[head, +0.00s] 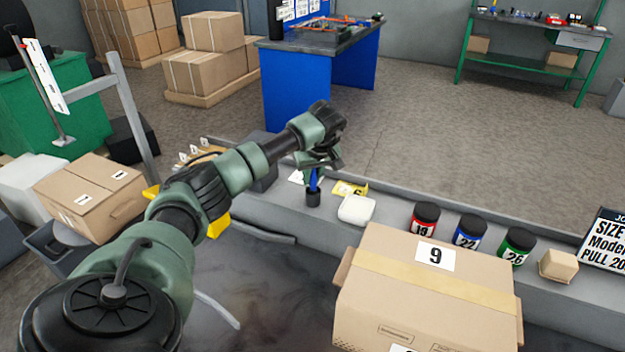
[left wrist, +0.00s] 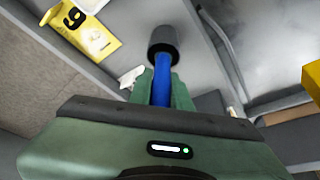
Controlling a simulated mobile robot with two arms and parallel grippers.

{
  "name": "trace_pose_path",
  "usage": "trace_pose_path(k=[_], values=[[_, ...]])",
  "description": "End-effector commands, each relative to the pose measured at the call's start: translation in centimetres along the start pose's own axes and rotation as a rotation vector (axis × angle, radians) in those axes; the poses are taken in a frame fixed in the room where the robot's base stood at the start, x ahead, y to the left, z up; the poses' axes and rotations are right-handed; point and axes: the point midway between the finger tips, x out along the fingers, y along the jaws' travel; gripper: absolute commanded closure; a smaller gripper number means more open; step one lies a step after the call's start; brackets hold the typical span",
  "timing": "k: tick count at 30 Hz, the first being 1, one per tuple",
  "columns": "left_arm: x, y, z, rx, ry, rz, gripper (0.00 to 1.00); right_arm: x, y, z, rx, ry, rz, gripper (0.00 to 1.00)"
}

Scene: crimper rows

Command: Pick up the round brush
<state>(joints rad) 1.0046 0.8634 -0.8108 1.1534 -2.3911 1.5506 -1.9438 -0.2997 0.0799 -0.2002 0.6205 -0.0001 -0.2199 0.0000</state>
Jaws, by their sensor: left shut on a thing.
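The round brush (head: 313,187) has a blue handle and a thick black round end that points down. My left gripper (head: 317,169) is shut on its blue handle, above the grey bench. In the left wrist view the brush (left wrist: 162,66) sticks out between the green fingers of the left gripper (left wrist: 163,90). The upper end of the handle is hidden by the gripper. I cannot tell whether the black end touches the bench. My right gripper is not in view.
Close to the brush lie a yellow card (head: 350,189) and a white block (head: 356,210). Red (head: 424,219), blue (head: 470,232) and green (head: 515,246) black-lidded jars stand to the right. A large cardboard box (head: 430,290) marked 9 fills the front.

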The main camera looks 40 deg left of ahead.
Motion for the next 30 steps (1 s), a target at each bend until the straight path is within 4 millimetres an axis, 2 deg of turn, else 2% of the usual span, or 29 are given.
trace_pose_path(k=[8,24,30], values=[[-2.7,0.0,-1.2,-0.002,0.003,0.003,1.0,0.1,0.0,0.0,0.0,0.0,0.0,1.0],[-14.4,0.1,-6.0,-0.003,0.003,0.005,1.0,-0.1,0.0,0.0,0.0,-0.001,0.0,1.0],[-17.2,0.1,-7.2,-0.002,0.001,0.002,1.0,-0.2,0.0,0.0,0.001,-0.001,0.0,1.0]])
